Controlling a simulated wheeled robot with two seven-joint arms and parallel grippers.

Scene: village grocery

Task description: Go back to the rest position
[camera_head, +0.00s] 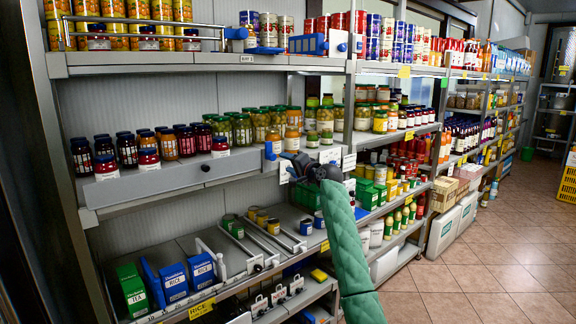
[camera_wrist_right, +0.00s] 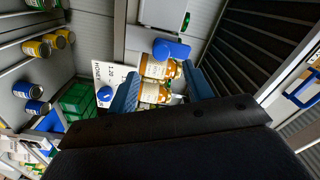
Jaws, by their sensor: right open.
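My right gripper (camera_head: 287,164) is at the end of the green-sleeved arm, in front of the shelving near the edge of the middle shelf. In the right wrist view its two blue fingers (camera_wrist_right: 162,92) stand apart, so it is open. Jars with orange-brown contents (camera_wrist_right: 160,70) show between the fingers in that view; they appear to be beyond the gripper on the shelf, not gripped. In the head view nothing hangs from the gripper. My left gripper is not in view.
The middle shelf (camera_head: 170,185) holds rows of jars (camera_head: 243,130). The lower shelf carries green and blue boxes (camera_head: 173,282) and several small tins (camera_head: 273,226). Cans fill the top shelf. White bins (camera_head: 442,232) stand low at right. The tiled floor (camera_head: 500,260) is clear.

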